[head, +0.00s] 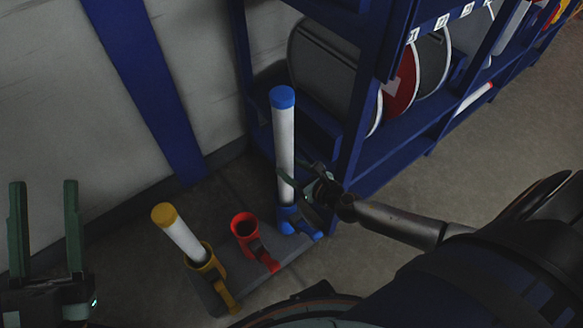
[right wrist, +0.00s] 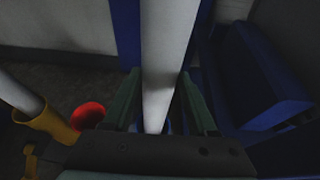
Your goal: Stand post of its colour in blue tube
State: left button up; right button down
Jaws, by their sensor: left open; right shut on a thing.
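A white post with a blue cap (head: 283,130) stands upright at the blue tube (head: 290,222), its lower end at the tube's mouth. My right gripper (head: 310,185) is shut on this post just above the tube; in the right wrist view the post (right wrist: 166,70) runs between its fingers (right wrist: 160,105). The post's bottom end is hidden there by the gripper, so I cannot tell how deep it sits. My left gripper (head: 44,215) is open and empty at the far left.
A yellow-capped post (head: 180,235) leans in the yellow tube (head: 205,262). The red tube (head: 244,226) between is empty. All tubes share a grey base (head: 265,275). A blue rack (head: 400,150) with round signs (head: 402,90) stands close at the right; a wall is behind.

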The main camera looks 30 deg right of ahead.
aim_at(291, 198)
notch_tip(291, 198, down, 13)
jog(key=b, duration=1.2)
jog(key=shift+r, duration=0.15)
pick_arm(q)
notch_tip(291, 198, down, 10)
jog(key=s+d+m+h+b, duration=0.1)
jog(key=s+d+m+h, duration=0.1)
jog(key=s+h, duration=0.1)
jog(key=shift+m+g+h+b, duration=0.3)
jog(key=shift+m+h+b, duration=0.05)
jog(key=shift+m+h, duration=0.05)
pick_arm(e)
jog(key=shift+f, duration=0.65)
pick_arm(q)
jog(key=shift+f, duration=0.15)
pick_arm(e)
jog(key=shift+w+f, duration=0.1)
jog(key=shift+f, duration=0.85)
jog(key=shift+c, duration=0.6)
grip_release()
jog(key=shift+f, duration=0.15)
pick_arm(q)
jog(key=shift+a+r+p, duration=0.1)
jog(key=shift+r+p, duration=0.25)
jog(key=shift+r, duration=0.25)
pick_arm(e)
jog(key=v, duration=1.2)
jog(key=shift+s+d+r, duration=0.15)
jog(key=shift+s+r, duration=0.05)
jog(key=shift+s, duration=0.1)
